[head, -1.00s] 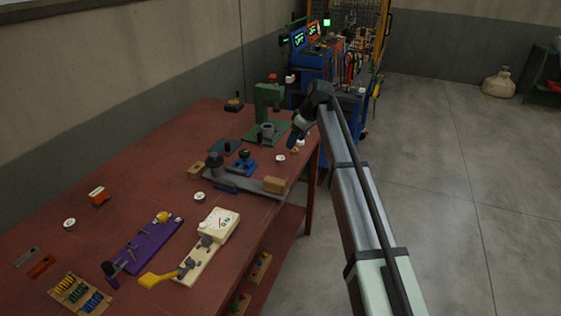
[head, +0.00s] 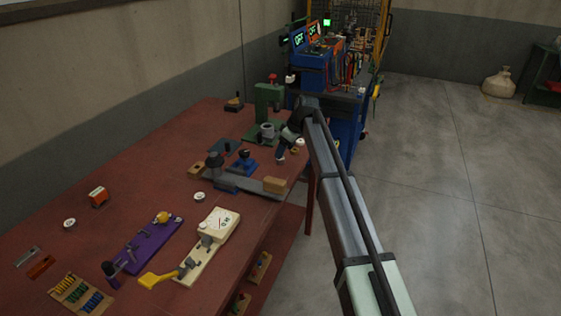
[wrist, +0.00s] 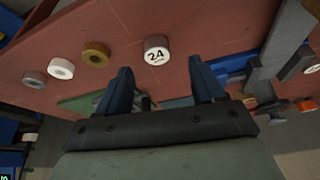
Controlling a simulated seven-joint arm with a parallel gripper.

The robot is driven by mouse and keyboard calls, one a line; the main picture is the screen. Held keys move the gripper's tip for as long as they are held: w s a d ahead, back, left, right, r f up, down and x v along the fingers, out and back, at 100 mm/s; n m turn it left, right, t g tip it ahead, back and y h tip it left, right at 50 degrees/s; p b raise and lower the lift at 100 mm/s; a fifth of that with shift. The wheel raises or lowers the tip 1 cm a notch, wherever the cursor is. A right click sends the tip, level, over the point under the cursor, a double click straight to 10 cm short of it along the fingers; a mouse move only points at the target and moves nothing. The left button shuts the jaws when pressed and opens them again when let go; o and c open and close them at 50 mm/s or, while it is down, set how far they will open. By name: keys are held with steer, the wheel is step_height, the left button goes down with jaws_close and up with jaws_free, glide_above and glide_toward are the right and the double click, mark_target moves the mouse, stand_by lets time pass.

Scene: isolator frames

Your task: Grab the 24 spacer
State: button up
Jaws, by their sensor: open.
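The 24 spacer (wrist: 157,49) is a short pale cylinder with a dark "24" on its white top. It sits on the red bench in the wrist view, beyond the fingertips and roughly centred between them. My gripper (wrist: 160,74) is open with nothing between its dark blue fingers.
A brass ring (wrist: 95,53) and a white ring (wrist: 61,68) stand left of the spacer in the wrist view. The bench's left side has free room.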

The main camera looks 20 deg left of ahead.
steer(key=x, duration=0.5)
steer(key=shift+w, duration=0.2)
steer(key=c, duration=1.1)
steer(key=shift+c, duration=0.2)
steer(key=shift+r, duration=0.15)
